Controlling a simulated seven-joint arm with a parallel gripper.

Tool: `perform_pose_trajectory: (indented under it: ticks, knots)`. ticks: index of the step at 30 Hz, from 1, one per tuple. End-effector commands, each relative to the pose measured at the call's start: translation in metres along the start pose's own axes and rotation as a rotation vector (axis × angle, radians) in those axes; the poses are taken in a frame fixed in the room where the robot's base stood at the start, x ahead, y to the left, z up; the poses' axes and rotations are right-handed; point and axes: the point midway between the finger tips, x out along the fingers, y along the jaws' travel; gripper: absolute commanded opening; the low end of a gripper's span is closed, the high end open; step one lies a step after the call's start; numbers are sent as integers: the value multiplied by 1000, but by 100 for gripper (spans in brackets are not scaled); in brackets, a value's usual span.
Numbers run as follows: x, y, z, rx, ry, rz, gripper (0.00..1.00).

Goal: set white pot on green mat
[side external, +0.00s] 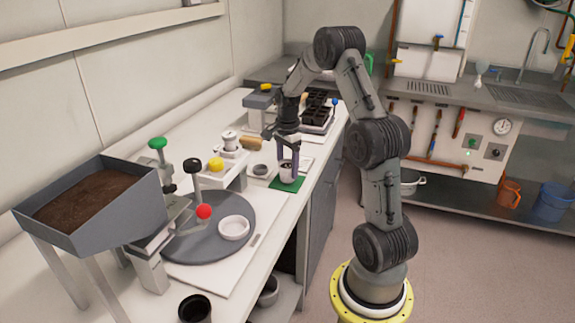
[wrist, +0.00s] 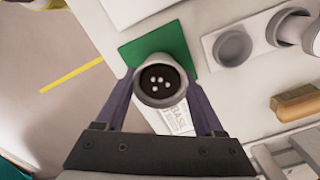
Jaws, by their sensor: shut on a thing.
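A white pot (wrist: 157,97) with dark soil and several pale seeds sits between the fingers of my gripper (wrist: 160,103) in the wrist view. My gripper is shut on it. In the side view the pot (side external: 287,174) is upright at the fingertips of my gripper (side external: 288,165). It is over the green mat (side external: 287,184), near the bench's right edge. The mat also shows in the wrist view (wrist: 175,42), partly hidden by the pot. I cannot tell whether the pot touches the mat.
A grey round plate (side external: 190,245) with a white dish (side external: 234,228) lies in front. A soil hopper (side external: 95,205) stands at the left. A small grey cup (side external: 260,171) is just left of the mat. A black tray (side external: 317,115) is farther back.

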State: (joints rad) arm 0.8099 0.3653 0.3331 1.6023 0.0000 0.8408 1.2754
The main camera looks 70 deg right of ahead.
Motion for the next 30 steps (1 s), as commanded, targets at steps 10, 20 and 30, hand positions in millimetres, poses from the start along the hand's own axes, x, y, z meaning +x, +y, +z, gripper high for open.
perform_pose_trajectory:
  ticks: [10,20,30]
  knots:
    - [5,0,0,0,0,1,13]
    - [4,0,0,0,0,0,99]
    - [0,0,0,0,0,-1,100]
